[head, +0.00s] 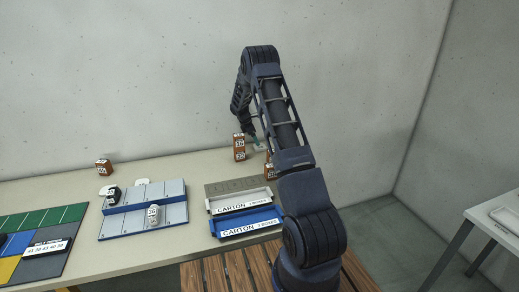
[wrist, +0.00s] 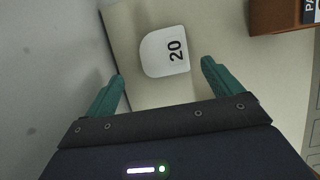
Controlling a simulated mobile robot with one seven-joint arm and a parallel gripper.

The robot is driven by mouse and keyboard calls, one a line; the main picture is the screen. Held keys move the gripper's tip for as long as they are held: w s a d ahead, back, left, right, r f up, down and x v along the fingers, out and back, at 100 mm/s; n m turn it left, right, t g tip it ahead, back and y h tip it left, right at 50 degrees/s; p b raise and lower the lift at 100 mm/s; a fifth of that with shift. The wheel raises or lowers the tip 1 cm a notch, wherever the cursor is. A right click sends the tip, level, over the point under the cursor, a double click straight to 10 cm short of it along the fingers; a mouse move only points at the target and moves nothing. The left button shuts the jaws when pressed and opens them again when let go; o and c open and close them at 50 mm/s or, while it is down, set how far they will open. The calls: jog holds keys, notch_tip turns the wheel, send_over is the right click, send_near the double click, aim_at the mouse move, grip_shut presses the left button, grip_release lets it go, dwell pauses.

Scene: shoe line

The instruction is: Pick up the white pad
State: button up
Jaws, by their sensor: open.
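The white pad (wrist: 163,53) lies on the beige table in the wrist view. It has one rounded end and bears a black "20". My gripper (wrist: 163,78) is open, with one green finger to each side of the pad's near edge in the picture. Nothing is between the fingers' grip surfaces that I can see as held. In the head view my gripper (head: 256,141) is at the back of the table, mostly behind my own arm, and the pad there is hard to make out.
A brown box (wrist: 283,14) stands right of the pad in the wrist view. In the head view, orange-brown boxes (head: 239,148) stand near my gripper. White and blue carton trays (head: 243,203), a grey-blue rack (head: 145,222) and a coloured board (head: 67,263) lie nearer. The wall rises close behind.

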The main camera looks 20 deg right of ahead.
aim_at(260, 147)
jog(key=shift+s+d+x, duration=0.15)
jog(key=shift+x, duration=1.15)
jog(key=shift+s+d+x, duration=0.15)
jog(key=shift+x, duration=1.1)
jog(key=shift+r, duration=0.1)
jog(key=c, duration=1.1)
jog(key=shift+r, duration=0.1)
